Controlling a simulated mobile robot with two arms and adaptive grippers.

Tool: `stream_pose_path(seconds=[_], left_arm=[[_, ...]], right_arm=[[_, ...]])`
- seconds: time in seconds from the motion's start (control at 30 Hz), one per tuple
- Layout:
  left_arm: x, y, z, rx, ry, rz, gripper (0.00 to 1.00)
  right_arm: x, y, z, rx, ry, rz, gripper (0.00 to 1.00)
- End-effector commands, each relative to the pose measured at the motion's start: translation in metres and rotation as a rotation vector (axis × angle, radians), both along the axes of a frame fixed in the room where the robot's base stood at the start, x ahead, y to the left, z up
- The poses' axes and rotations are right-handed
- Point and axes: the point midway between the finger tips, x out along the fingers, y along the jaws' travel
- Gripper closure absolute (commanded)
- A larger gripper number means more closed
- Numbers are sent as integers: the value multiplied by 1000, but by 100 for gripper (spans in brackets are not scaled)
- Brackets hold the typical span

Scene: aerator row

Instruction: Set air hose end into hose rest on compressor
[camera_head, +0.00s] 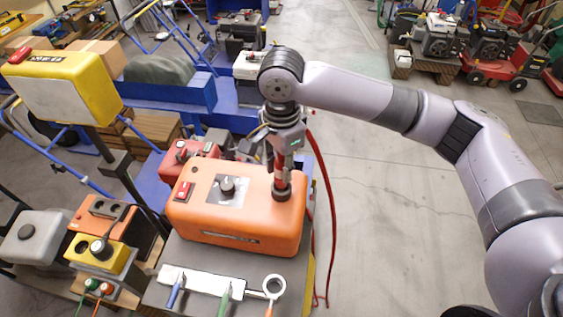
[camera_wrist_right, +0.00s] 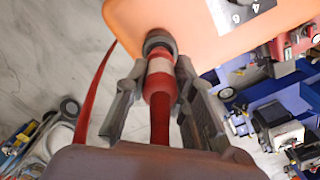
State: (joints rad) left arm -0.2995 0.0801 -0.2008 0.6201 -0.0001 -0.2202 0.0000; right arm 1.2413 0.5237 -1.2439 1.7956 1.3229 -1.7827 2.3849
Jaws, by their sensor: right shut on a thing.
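The orange compressor (camera_head: 235,222) stands on a grey bench, with a black knob on its top. The hose rest (camera_head: 283,194), a dark round socket, sits at its right end; it also shows in the right wrist view (camera_wrist_right: 158,39). My right gripper (camera_head: 284,165) points down over the rest, shut on the red air hose end (camera_wrist_right: 159,82) with its pale band. The hose end is upright, its tip at the mouth of the rest; how deep it sits cannot be told. The red hose (camera_head: 327,185) hangs down on the right. My left gripper is out of view.
A white rack (camera_head: 205,281) with several coloured tools lies in front of the compressor. A yellow box (camera_head: 102,256) and a yellow-framed panel (camera_head: 65,88) stand left. A red machine (camera_head: 185,156) is behind.

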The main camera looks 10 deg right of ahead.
Motion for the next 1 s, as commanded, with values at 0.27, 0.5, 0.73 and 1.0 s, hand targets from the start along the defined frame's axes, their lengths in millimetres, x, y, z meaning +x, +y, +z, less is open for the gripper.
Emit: stream_pose_path(seconds=[0.27,0.5,0.73,1.0], left_arm=[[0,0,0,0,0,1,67],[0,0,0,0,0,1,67],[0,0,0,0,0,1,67],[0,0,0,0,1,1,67]], right_arm=[[0,0,-7,0,1,1,100],[0,0,-13,0,1,0,100],[0,0,-19,0,0,0,100],[0,0,-26,1,1,0,100]])
